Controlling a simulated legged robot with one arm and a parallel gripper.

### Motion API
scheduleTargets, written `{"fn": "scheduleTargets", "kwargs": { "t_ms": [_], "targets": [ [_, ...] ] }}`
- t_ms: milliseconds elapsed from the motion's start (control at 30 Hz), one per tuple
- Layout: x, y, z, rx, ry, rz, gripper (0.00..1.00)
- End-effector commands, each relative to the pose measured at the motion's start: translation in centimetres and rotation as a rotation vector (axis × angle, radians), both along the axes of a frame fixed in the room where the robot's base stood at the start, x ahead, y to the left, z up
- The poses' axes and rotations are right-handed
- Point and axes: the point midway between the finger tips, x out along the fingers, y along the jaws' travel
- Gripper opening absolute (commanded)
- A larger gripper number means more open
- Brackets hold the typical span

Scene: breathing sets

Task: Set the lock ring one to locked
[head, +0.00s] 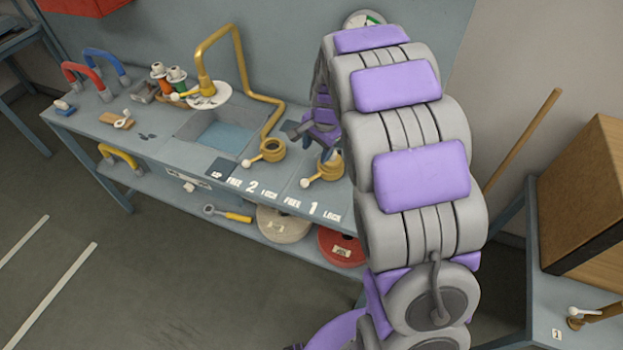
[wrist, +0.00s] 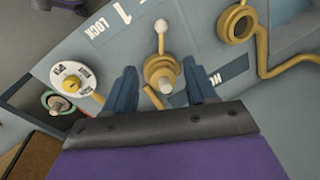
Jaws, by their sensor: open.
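Lock ring one is a brass ring (head: 331,166) on the bench, behind the printed words FREE 1 LOCK. Its short lever ends in a white knob (head: 306,183) and points front-left, toward the FREE side. In the wrist view the ring (wrist: 158,70) lies between my fingers, with its lever knob (wrist: 161,25) pointing up, away from my palm. The LOCK label (wrist: 97,28) is to the upper left there. My gripper (head: 314,140) is open and empty above the ring; I cannot tell whether a finger touches it. My arm hides the area to the right.
Lock ring two (head: 270,150) stands to the left, near a yellow pipe (head: 268,97) and a sink (head: 222,135). A white dial (wrist: 72,78) is left of my fingers in the wrist view. A wooden box (head: 590,200) stands at right.

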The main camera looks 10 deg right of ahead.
Motion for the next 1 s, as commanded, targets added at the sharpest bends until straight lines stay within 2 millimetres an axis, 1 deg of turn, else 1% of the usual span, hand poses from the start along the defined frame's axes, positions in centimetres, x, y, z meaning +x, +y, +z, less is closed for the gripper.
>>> {"fn": "scheduleTargets", "kwargs": {
  "t_ms": [33, 133, 300, 467, 600, 700, 900, 1000],
  "targets": [
    [0.0, 0.4, -0.8, -0.002, 0.003, 0.003, 0.56],
    [0.3, 0.7, -2.5, -0.005, 0.002, 0.005, 0.56],
    [0.7, 0.4, -6.0, 0.003, 0.006, 0.004, 0.56],
    [1.3, 0.2, -9.0, 0.007, 0.003, 0.004, 0.56],
    [1.6, 0.7, -11.8, 0.007, 0.006, 0.005, 0.56],
    [1.9, 1.3, -13.4, 0.003, 0.003, 0.005, 0.56],
    [2.3, 1.9, -15.5, -0.001, 0.002, 0.004, 0.56],
    [2.4, 1.9, -16.0, 0.0, 0.001, 0.004, 0.56]
  ]
}}
